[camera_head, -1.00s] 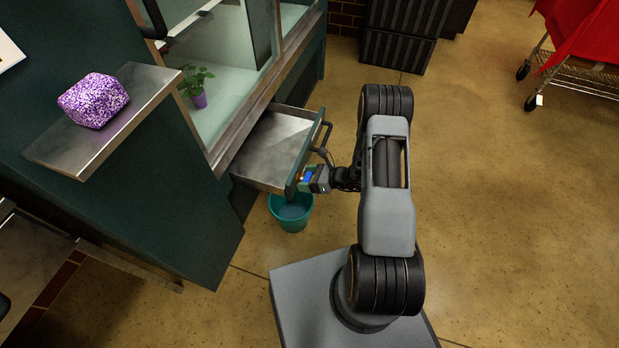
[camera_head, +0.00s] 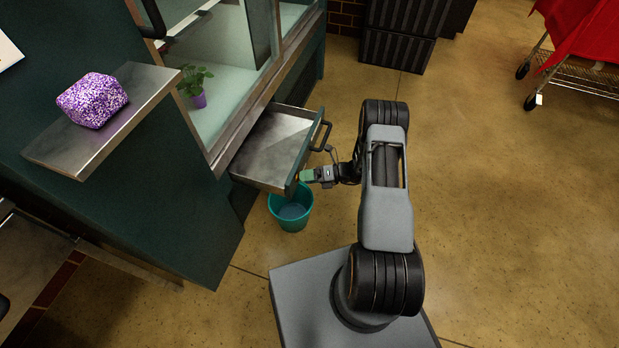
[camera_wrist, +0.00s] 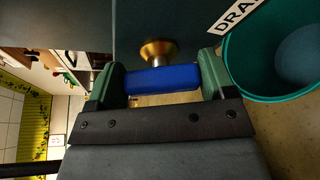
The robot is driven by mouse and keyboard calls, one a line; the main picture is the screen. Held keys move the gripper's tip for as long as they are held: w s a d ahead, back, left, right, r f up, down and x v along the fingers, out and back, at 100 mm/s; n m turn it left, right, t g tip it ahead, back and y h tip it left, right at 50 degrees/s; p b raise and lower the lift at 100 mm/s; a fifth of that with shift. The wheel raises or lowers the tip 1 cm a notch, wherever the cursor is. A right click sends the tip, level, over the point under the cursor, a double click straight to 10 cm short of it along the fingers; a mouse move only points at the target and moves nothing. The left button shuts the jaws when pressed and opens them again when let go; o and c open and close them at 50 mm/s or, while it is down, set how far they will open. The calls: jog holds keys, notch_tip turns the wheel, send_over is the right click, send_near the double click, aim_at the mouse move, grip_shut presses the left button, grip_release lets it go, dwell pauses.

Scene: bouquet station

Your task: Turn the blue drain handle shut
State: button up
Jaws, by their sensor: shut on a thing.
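The blue drain handle (camera_wrist: 163,79) is a bar on a brass stem (camera_wrist: 157,52) that comes out of the dark drawer front. In the wrist view it lies between the two green fingers of my gripper (camera_wrist: 162,82), one at each end of the bar. My gripper (camera_head: 305,176) is shut on it at the near corner of the drawer front. In the head view I cannot make out the handle, and its exact angle is unclear. A white label reading "DRA" (camera_wrist: 233,14), partly cut off, is beside the handle.
The steel-lined drawer (camera_head: 272,145) stands pulled out, with a black pull (camera_head: 322,137). A teal bucket (camera_head: 291,211) stands on the floor below its near corner. A shelf (camera_head: 105,130) holds a purple speckled block (camera_head: 93,100).

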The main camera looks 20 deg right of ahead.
jog(key=m, duration=0.1)
jog(key=m+y+b, duration=0.1)
jog(key=m, duration=0.1)
jog(key=m+y, duration=0.1)
jog(key=shift+f+m+b, duration=0.3)
jog(key=shift+m, duration=0.1)
dwell(0.4)
jog(key=o, duration=0.9)
jog(key=shift+r, duration=0.1)
jog(key=shift+d, duration=0.15)
jog(key=p+v, duration=0.1)
jog(key=v, duration=1.2)
jog(key=shift+d+p, duration=0.25)
jog(key=shift+p, duration=0.05)
